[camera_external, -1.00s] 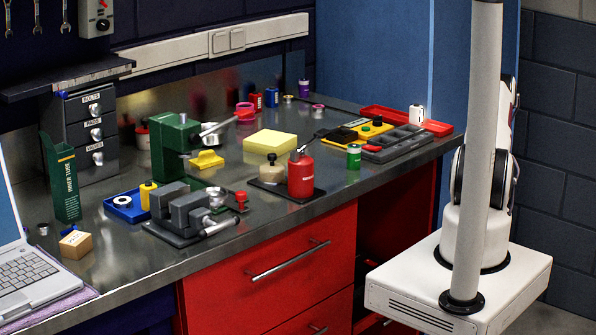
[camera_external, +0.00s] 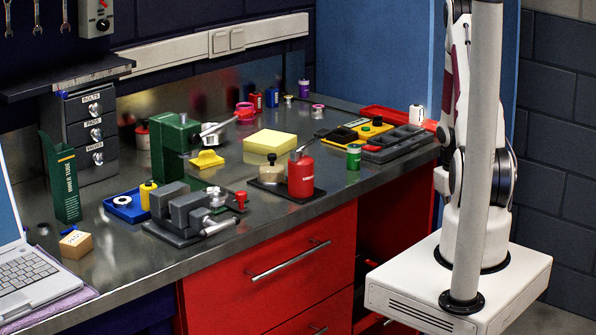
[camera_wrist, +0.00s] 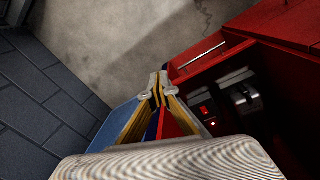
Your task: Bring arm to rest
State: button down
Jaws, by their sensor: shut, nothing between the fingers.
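In the wrist view my gripper (camera_wrist: 158,82) is shut and empty, its fingertips together over the floor beside the red cabinet. In the external view the arm stands folded upright on its white base at the right, partly behind a grey pole. The gripper itself cannot be made out there.
The steel workbench (camera_external: 115,267) holds a vise (camera_external: 187,213), a red bottle (camera_external: 300,176), a yellow block (camera_external: 270,142) and a dark tray (camera_external: 400,144). The wrist view shows a red cabinet (camera_wrist: 285,22), concrete floor (camera_wrist: 110,35) and a block wall (camera_wrist: 40,115).

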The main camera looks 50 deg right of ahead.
jog(key=s+a+r+n+t, duration=0.1)
jog(key=a+r+n+t, duration=0.1)
jog(key=a+r, duration=1.5)
jog(key=s+a+r+n+t+y, duration=0.1)
jog(key=a+r+t, duration=0.3)
jog(key=a+r, duration=1.4)
notch_tip(320, 180, up, 2)
jog(key=shift+s+a+r+n, duration=0.25)
jog(key=shift+s+n, duration=0.35)
jog(key=shift+n, duration=0.2)
